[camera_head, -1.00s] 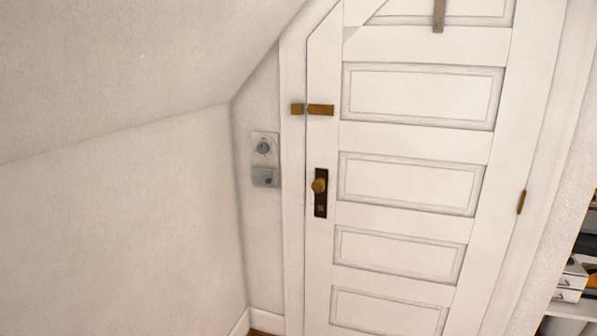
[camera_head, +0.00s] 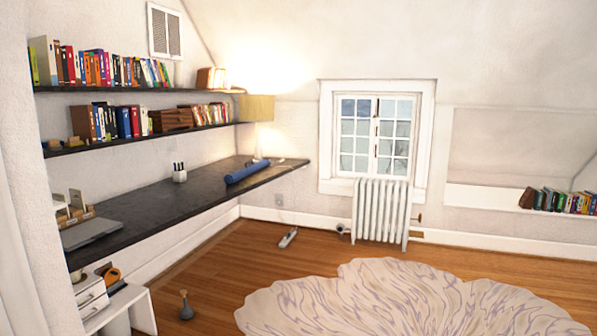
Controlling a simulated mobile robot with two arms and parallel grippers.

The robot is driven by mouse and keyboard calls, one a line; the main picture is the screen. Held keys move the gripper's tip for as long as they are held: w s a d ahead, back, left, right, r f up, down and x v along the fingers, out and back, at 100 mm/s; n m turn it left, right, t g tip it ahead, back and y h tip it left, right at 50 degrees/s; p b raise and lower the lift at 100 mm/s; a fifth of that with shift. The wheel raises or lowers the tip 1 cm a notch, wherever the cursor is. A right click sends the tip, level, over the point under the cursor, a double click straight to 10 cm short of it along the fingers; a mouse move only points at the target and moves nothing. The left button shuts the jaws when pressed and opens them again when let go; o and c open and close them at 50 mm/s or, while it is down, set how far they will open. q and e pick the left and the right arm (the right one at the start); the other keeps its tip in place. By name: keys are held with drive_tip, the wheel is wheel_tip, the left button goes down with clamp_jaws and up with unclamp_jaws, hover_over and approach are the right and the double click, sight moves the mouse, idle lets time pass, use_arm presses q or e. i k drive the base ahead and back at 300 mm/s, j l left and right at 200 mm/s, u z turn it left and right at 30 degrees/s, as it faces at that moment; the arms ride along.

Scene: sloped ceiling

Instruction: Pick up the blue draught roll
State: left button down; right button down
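The blue draught roll (camera_head: 247,172) lies on the long dark desk (camera_head: 150,207) along the left wall, towards its far end. It is a long blue cylinder lying flat, angled away from me. Nothing covers it. Neither of my grippers shows in the view.
A white pen cup (camera_head: 180,176), a lamp (camera_head: 257,108) and a laptop (camera_head: 90,234) are on the desk. A small white stool (camera_head: 143,312) and a grey bottle-like object (camera_head: 185,305) stand below. A pale rug (camera_head: 380,300) covers the floor at right. A radiator (camera_head: 381,210) stands under the window.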

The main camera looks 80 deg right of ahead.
sight(230, 178)
drive_tip(key=z, duration=2.15)
drive_tip(key=i+z, duration=0.2)
drive_tip(key=i, duration=3.05)
drive_tip(key=i+u, duration=0.1)
drive_tip(key=i, duration=0.65)
drive_tip(key=i+l+u, duration=0.1)
drive_tip(key=i, duration=0.6)
drive_tip(key=i+l+u, duration=0.1)
drive_tip(key=i+l, duration=0.15)
drive_tip(key=i, duration=0.5)
